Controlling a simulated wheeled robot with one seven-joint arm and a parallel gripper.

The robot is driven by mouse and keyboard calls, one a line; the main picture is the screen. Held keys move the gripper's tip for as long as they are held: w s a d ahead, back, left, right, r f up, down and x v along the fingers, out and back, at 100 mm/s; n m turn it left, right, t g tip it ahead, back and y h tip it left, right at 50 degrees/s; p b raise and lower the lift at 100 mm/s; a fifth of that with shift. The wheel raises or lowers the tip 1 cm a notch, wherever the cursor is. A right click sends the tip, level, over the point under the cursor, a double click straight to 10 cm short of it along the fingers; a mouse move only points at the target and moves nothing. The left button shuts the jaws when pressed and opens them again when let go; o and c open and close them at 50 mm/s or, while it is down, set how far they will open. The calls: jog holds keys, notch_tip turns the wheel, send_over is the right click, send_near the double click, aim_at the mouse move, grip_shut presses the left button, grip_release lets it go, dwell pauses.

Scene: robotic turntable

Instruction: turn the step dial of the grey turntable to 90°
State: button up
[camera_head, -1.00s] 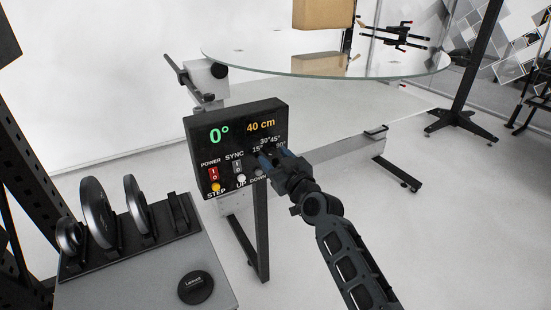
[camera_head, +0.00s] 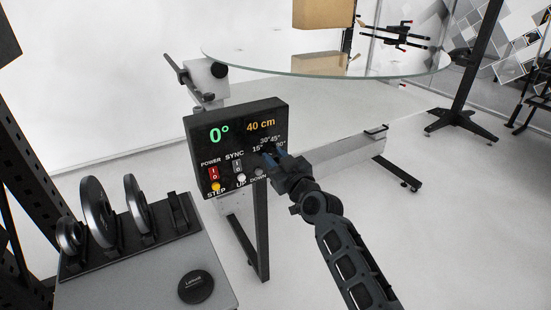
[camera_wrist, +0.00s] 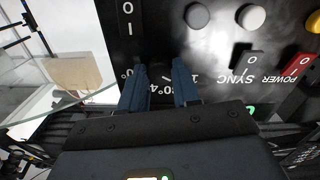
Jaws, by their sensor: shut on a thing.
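The turntable's black control panel (camera_head: 201,166) shows a green 0° and an orange 40 cm. My gripper (camera_head: 270,157) is at the panel's lower right, by the printed angle marks 15°, 30°, 45° and 90°. It is shut on the step dial, which is dark and mostly hidden by my fingers in the head view. In the wrist view my two blue fingers (camera_wrist: 160,85) stand on either side of the dial, with a pale line visible between them. The angle marks appear upside down there and are partly covered.
The turntable's round glass top (camera_head: 300,62) is above the panel, with a cardboard box (camera_head: 322,14) on it. The panel has a red power switch (camera_head: 213,174), a sync switch (camera_head: 237,168) and several round buttons.

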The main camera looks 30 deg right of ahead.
jog(key=m, duration=0.3)
jog(key=shift+m, duration=0.4)
jog(key=m, duration=0.3)
jog(key=shift+m+p, duration=0.3)
jog(key=shift+p, duration=0.1)
jog(key=m, duration=0.3)
jog(key=shift+m+p, duration=0.3)
jog(key=shift+p, duration=0.05)
jog(key=m, duration=0.4)
jog(key=shift+r+y+p, duration=0.1)
jog(key=shift+y+p, duration=0.2)
jog(key=shift+p, duration=0.1)
jog(key=m+p, duration=0.1)
jog(key=m, duration=0.4)
jog(key=shift+m, duration=0.3)
jog(key=m+p, duration=0.1)
jog(key=m, duration=0.4)
jog(key=shift+m, duration=0.3)
